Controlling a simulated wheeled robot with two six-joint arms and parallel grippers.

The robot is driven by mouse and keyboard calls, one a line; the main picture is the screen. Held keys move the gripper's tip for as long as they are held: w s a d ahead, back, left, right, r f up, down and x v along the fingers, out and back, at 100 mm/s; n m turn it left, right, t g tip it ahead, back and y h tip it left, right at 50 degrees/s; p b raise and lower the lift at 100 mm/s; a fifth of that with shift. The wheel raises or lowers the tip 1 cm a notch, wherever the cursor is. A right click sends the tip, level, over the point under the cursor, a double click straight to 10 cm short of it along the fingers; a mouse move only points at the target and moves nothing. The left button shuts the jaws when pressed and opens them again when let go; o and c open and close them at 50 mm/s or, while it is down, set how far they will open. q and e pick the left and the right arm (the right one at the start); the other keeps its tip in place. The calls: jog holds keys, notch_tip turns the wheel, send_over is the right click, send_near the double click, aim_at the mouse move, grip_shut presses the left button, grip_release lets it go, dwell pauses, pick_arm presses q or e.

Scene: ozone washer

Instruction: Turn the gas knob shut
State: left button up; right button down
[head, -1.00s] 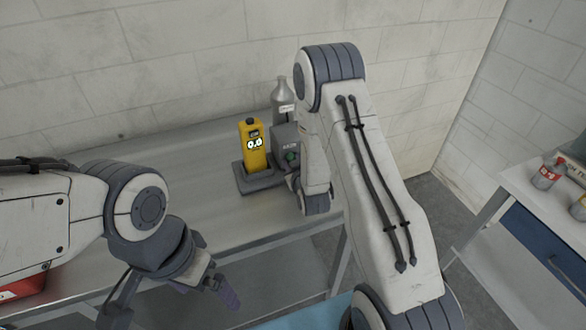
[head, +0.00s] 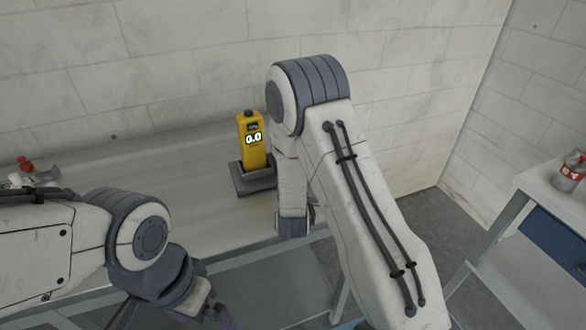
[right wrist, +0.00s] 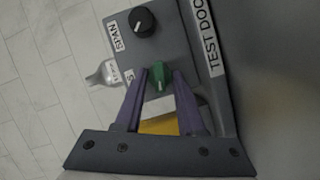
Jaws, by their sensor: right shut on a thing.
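The green knob (right wrist: 158,75) is on the grey panel of the test dock (right wrist: 180,30), beside a label that is mostly hidden; an "S" shows. My right gripper (right wrist: 161,71) has its purple fingers on either side of the green knob, shut on it. In the head view my right arm covers the knob and the right gripper. The yellow gas detector (head: 251,140) stands upright in the dock's dark base and reads 0.0. My left gripper (head: 218,318) is low at the bottom edge of the head view, partly cut off, its jaw opening unclear.
A black knob (right wrist: 142,21) labelled SPAN sits beside the green one. The bench (head: 190,150) is clear left of the dock. Red-capped items (head: 25,166) lie at far left. A side table (head: 545,180) with a bottle stands right.

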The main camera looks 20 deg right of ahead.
jog(key=shift+f+n+t+h+b, duration=0.15)
jog(key=shift+n+t+h+b, duration=0.2)
jog(key=shift+n+b, duration=0.5)
jog(key=shift+n, duration=0.25)
jog(key=c, duration=0.5)
grip_release()
jog(key=shift+a, duration=0.1)
jog(key=shift+s+a, duration=0.15)
jog(key=shift+s, duration=0.25)
jog(key=v, duration=0.5)
jog(key=shift+a, duration=0.1)
jog(key=p+v, duration=0.3)
jog(key=p, duration=0.1)
jog(key=shift+s+r, duration=0.1)
jog(key=shift+r, duration=0.15)
jog(key=shift+s+a+f+p, duration=0.1)
jog(key=shift+s+f+p, duration=0.1)
jog(key=shift+s+p, duration=0.55)
